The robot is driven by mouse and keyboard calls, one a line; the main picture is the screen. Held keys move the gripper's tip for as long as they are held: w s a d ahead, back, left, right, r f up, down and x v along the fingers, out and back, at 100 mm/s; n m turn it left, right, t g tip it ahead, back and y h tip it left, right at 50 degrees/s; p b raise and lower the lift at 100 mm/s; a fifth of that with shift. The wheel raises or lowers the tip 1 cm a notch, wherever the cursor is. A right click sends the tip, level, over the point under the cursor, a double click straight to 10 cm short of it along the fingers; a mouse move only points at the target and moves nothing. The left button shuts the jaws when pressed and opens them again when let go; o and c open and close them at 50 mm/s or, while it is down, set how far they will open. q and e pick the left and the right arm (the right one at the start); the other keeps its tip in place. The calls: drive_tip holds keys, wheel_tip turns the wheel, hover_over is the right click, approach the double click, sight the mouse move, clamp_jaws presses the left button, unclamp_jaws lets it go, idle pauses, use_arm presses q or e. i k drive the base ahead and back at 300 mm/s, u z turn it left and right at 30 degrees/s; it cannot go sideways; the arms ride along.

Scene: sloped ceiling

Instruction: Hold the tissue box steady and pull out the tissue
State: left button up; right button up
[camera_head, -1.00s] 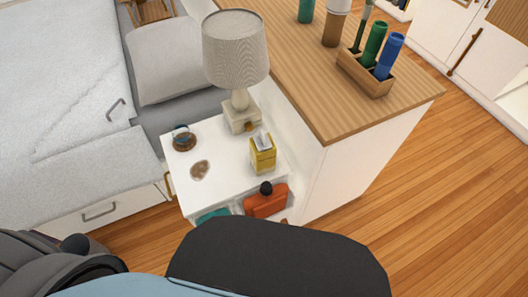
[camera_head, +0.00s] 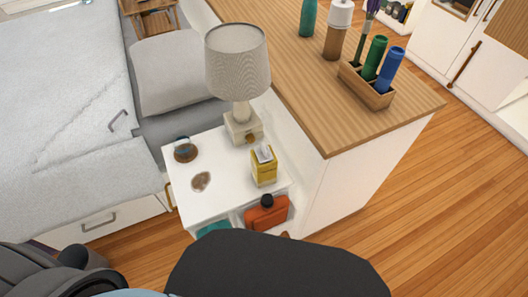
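A yellow tissue box (camera_head: 264,170) stands upright on a white nightstand (camera_head: 227,201), near its right edge. A pale tissue (camera_head: 263,153) shows at its top. Neither of my grippers is in view. Dark and blue parts of my own body fill the bottom of the picture, below the nightstand, and hide its lower front.
A table lamp (camera_head: 238,65) stands right behind the box. A small round brown object (camera_head: 184,150) and a flat brown piece (camera_head: 201,181) lie to the left. The wooden counter (camera_head: 335,125) rises at right, the bed (camera_head: 65,130) lies left.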

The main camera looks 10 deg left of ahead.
sight(263, 154)
drive_tip(key=z, duration=1.75)
drive_tip(key=k, duration=1.45)
drive_tip(key=u, duration=1.2)
drive_tip(key=i, duration=1)
